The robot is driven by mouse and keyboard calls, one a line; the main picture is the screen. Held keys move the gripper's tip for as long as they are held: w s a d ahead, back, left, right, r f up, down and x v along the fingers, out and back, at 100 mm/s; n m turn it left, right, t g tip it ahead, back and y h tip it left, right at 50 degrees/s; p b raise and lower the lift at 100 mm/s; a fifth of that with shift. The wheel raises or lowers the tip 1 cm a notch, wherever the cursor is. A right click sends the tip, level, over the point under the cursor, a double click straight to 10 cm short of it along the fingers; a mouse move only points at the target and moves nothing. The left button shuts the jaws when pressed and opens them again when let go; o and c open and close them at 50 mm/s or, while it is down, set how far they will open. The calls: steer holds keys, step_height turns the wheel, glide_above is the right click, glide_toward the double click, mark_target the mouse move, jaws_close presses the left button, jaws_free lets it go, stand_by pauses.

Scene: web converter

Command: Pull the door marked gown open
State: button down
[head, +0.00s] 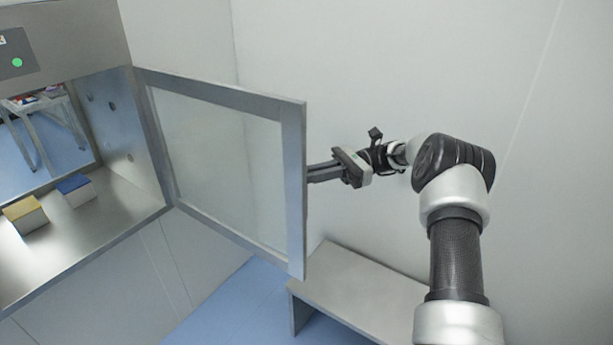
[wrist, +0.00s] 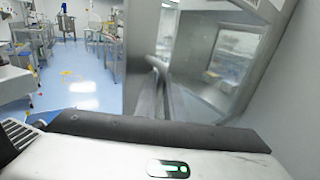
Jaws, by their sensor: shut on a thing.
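The door (head: 225,160) is a glass panel in a grey metal frame. It stands swung wide open from the pass-through box in the head view, hinged at its left edge. My gripper (head: 312,173) reaches in from the right to the door's free edge. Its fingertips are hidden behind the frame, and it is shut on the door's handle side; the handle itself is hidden. In the wrist view the two fingers (wrist: 160,95) run forward close together beside the door (wrist: 215,55). No gown marking is readable on the door.
The open box has a bare metal floor (head: 110,213) with a yellow-topped block (head: 25,214) and a blue-topped block (head: 75,190). A grey bench (head: 355,285) stands below the door, near the wall. A green light (head: 17,62) shows on the panel at upper left.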

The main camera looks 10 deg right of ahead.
steer(key=shift+a+r, duration=0.1)
steer(key=c, duration=1.8)
jaws_free()
steer(key=shift+c, duration=0.2)
steer(key=b+v, duration=0.1)
steer(key=v, duration=0.6)
steer(key=shift+d, duration=0.25)
steer(key=shift+w, duration=0.1)
